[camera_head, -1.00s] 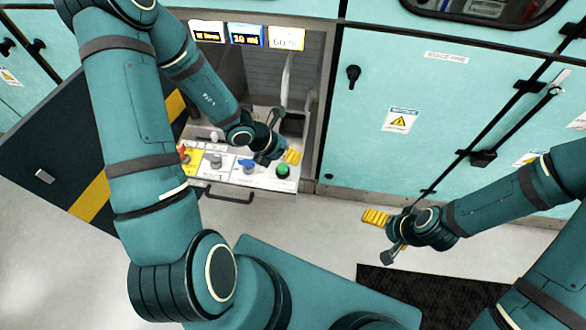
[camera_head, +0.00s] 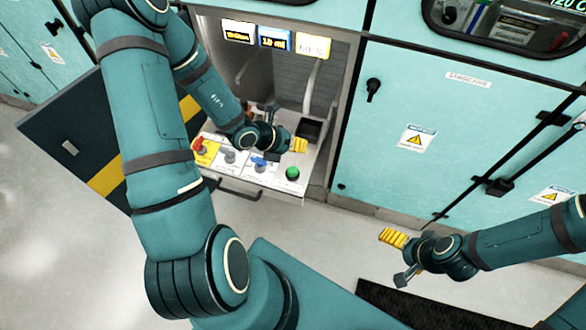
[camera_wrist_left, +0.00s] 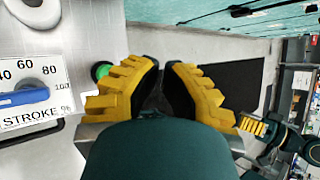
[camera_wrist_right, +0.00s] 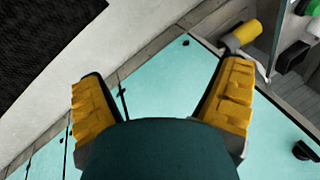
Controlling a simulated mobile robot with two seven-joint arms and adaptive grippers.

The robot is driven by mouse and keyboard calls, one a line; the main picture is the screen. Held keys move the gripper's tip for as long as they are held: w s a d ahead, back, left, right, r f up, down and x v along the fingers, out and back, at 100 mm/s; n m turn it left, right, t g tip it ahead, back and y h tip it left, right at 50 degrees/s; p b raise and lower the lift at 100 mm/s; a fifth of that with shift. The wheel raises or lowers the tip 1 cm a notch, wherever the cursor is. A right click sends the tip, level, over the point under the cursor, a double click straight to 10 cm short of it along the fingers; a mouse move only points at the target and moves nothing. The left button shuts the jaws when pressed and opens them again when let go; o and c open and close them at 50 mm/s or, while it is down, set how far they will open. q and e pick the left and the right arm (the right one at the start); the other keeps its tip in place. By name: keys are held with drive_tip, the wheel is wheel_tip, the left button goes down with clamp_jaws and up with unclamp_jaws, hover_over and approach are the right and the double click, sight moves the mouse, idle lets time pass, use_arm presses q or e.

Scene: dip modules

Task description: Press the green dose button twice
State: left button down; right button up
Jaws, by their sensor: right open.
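The green button (camera_head: 292,174) is a round dome at the right end of a white control panel (camera_head: 262,181) on the pulled-out shelf of an open cabinet. My left gripper (camera_head: 299,145) is above and behind it in the head view, apart from it. In the left wrist view the green button (camera_wrist_left: 103,71) shows beside the left finger, partly hidden by it. The left fingers (camera_wrist_left: 161,75) are close together with a narrow gap and hold nothing visible. My right gripper (camera_head: 392,238) is open and empty, over the floor in front of the closed doors.
A blue knob (camera_head: 258,164), a grey knob (camera_head: 229,156) and a red control (camera_head: 199,145) sit left of the button. Small lit displays (camera_head: 275,38) hang above. An open dark door (camera_head: 110,150) stands at left. A black mat (camera_head: 400,305) lies on the floor.

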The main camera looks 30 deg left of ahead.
sight(296, 170)
use_arm(q)
wheel_tip(296, 170, down, 8)
drive_tip(key=b, duration=0.6)
drive_tip(key=shift+b, duration=0.3)
drive_tip(key=shift+f+b, duration=0.3)
drive_tip(key=shift+f, duration=0.1)
drive_tip(key=shift+f, duration=0.15)
idle(0.6)
drive_tip(key=shift+f+b, duration=0.3)
drive_tip(key=shift+b, duration=0.1)
drive_tip(key=shift+f+b, duration=0.55)
drive_tip(key=shift+f, duration=0.05)
idle(0.7)
drive_tip(key=shift+r, duration=0.15)
drive_tip(key=shift+r+p, duration=0.9)
drive_tip(key=shift+r, duration=0.05)
drive_tip(key=shift+r+p, duration=1.95)
drive_tip(key=shift+r, duration=0.5)
